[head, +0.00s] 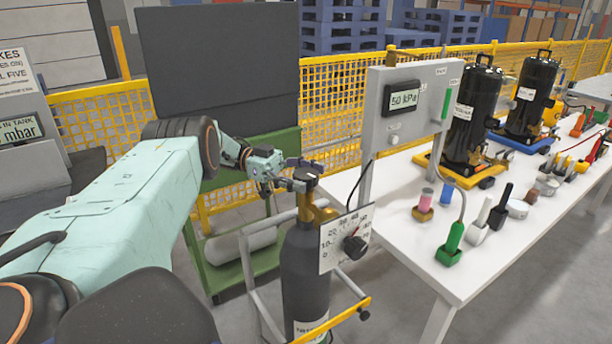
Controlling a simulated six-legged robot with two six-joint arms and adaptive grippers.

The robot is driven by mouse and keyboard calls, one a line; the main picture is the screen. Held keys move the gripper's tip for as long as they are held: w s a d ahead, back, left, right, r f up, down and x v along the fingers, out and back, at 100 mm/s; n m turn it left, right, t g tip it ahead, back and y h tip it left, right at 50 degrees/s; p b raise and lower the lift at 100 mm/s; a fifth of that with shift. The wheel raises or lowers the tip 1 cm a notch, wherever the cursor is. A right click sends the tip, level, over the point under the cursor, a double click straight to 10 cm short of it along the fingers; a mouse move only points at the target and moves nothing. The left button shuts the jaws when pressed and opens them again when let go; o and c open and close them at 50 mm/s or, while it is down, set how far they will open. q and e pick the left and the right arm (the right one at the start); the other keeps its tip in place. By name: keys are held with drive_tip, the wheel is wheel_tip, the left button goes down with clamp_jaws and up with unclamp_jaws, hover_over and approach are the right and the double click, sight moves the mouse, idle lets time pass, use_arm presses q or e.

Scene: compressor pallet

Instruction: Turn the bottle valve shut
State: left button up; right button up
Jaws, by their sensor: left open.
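The dark grey gas bottle (304,268) stands upright on a trolley, left of the white table. On its top is a brass valve body (315,212) with a black round handwheel (306,174). My left gripper (298,174) reaches in from the left at the handwheel's height. Its jaws are open, with dark fingers at the near and far sides of the handwheel. I cannot tell whether they touch it. A dial plate with a black knob (354,247) is fixed to the bottle's right side. My right gripper is not in view.
The white table (400,225) holds a gauge panel reading 50 kPa (404,99), two black compressors (470,115) and several small tools. A green cart (240,245) stands behind the bottle. The trolley's yellow bar (335,320) crosses low in front. Yellow mesh fencing (335,105) runs behind.

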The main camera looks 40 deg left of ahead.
sight(306, 173)
use_arm(q)
wheel_tip(306, 173, up, 10)
idle(0.7)
